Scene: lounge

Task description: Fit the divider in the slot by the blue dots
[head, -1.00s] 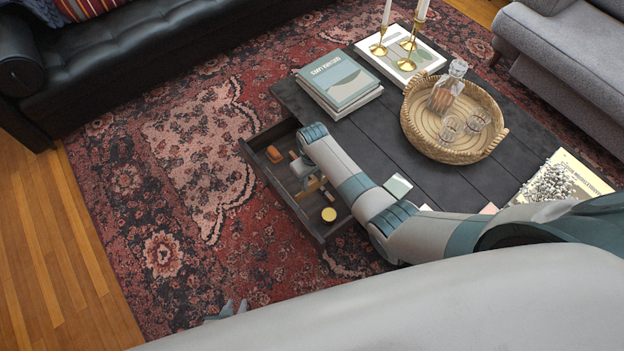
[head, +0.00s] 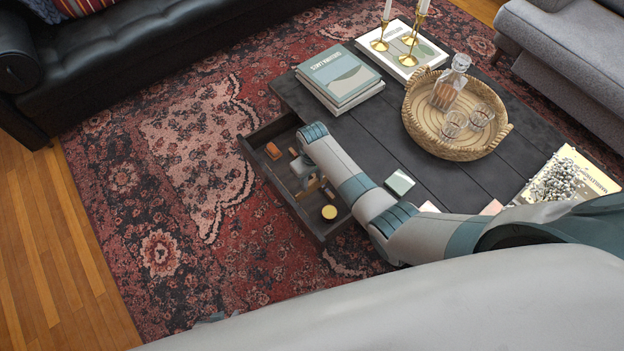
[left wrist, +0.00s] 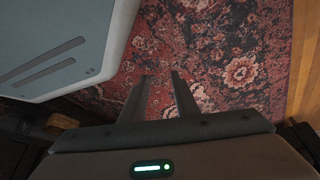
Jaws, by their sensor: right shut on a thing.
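The drawer (head: 321,232) of the dark coffee table is pulled out. My right gripper (head: 312,186) is inside it, shut on a thin tan strip that looks like the divider (head: 293,152). The gripper and arm hide much of the strip, so I cannot tell whether it sits in a slot. The blue dots cannot be made out. My left gripper is away from the drawer over the rug, barely showing at the bottom of the head view. In the left wrist view (left wrist: 160,76) its fingers are apart with nothing between them.
In the drawer are an orange-brown block (head: 273,151) and a round yellow-topped item (head: 329,212). On the table (head: 400,150) stand books (head: 340,80), a woven tray (head: 412,118) with a decanter and glasses, and candlesticks (head: 381,44). The rug (head: 150,200) left of the drawer is clear.

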